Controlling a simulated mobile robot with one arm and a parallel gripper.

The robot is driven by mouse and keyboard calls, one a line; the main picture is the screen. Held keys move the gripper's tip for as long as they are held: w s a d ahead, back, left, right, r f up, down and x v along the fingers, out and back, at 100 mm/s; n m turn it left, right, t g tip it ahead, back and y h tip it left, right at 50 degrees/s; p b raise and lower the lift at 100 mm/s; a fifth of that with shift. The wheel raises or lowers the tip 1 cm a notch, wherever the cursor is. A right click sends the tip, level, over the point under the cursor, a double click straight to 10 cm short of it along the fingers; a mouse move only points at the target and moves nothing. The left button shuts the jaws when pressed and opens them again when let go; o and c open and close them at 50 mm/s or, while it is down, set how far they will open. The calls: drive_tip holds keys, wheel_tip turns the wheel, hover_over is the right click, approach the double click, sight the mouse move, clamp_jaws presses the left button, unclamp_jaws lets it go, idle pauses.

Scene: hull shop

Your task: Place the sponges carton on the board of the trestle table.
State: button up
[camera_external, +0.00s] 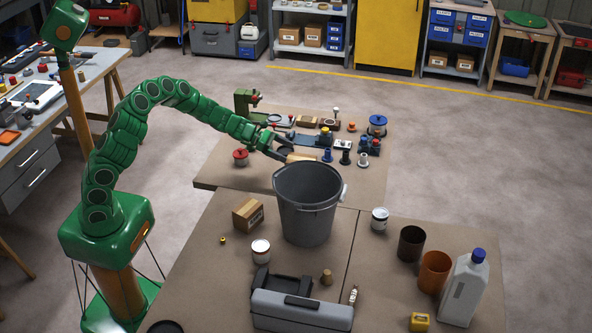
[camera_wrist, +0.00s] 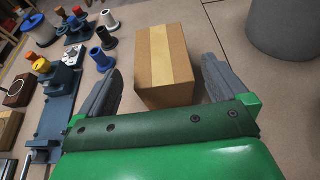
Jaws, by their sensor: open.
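A brown carton (camera_wrist: 150,65) with a pale tape strip lies between the spread fingers of my gripper (camera_wrist: 162,78) in the wrist view. Gaps show on both sides of it, and the fingers do not appear to close on it. In the external view my gripper (camera_external: 284,155) is low over the back table, behind the grey bucket; a light strip of carton (camera_external: 301,158) shows there, mostly hidden by the bucket. Another small carton (camera_external: 248,215) sits on the front table, left of the bucket. I cannot read the labels, so I cannot tell which holds sponges.
The grey bucket (camera_external: 305,215) stands close by and also shows in the wrist view (camera_wrist: 285,25). Several tools and spools (camera_external: 345,142) crowd the back table. Cans, a jug (camera_external: 465,290) and a toolbox (camera_external: 300,312) are on the front table.

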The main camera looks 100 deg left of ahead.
drive_tip(key=shift+v, duration=2.75)
